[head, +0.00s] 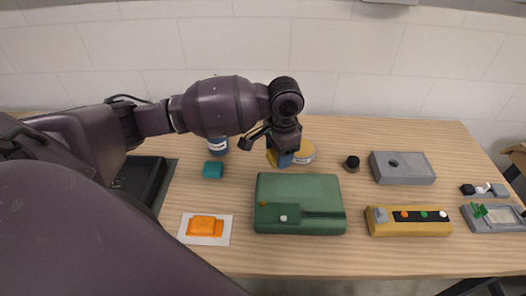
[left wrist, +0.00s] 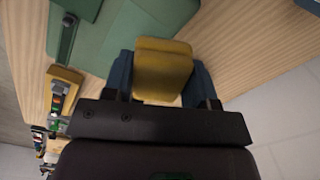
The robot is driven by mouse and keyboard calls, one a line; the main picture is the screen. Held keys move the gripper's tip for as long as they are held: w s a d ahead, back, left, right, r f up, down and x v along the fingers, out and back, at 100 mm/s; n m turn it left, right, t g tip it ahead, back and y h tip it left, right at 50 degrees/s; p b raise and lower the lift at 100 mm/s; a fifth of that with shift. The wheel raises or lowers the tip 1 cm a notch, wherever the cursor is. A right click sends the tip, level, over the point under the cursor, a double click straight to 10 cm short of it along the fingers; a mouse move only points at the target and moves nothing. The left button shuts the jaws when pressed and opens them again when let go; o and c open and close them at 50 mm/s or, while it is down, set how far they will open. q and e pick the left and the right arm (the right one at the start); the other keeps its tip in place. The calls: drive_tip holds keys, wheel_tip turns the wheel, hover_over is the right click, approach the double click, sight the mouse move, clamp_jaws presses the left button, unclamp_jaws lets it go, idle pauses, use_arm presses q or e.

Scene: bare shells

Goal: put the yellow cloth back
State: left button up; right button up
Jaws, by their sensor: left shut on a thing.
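My left gripper (head: 279,158) is shut on the yellow cloth (head: 271,158) and holds it above the far middle of the table, behind the green case. In the left wrist view the cloth (left wrist: 162,70) is a folded yellow block between the two blue fingertips of the left gripper (left wrist: 162,78). I cannot tell whether the cloth touches the table. An orange folded cloth (head: 205,226) lies on a white mat (head: 223,238) at the front left. My right gripper is not in view.
The green case (head: 322,189) fills the middle. A grey box (head: 410,172), dark knob (head: 351,164) and yellow panel (head: 412,231) are to the right.

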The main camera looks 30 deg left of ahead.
sight(262, 152)
use_arm(q)
drive_tip(key=w+a+r+m, duration=0.6)
drive_tip(key=w+a+m, duration=0.5)
drive_tip(key=a+m, duration=0.25)
drive_tip(key=shift+m, duration=0.45)
drive_tip(key=f, duration=1.3)
drive_tip(key=d+f, duration=0.1)
drive_tip(key=f, duration=0.5)
drive_tip(key=shift+f+b, duration=0.35)
drive_tip(key=shift+b, duration=0.05)
drive_tip(key=o, duration=0.8)
drive_tip(key=shift+o, duration=0.2)
wheel_tip(262, 152, up, 12)
drive_tip(key=shift+r, duration=0.15)
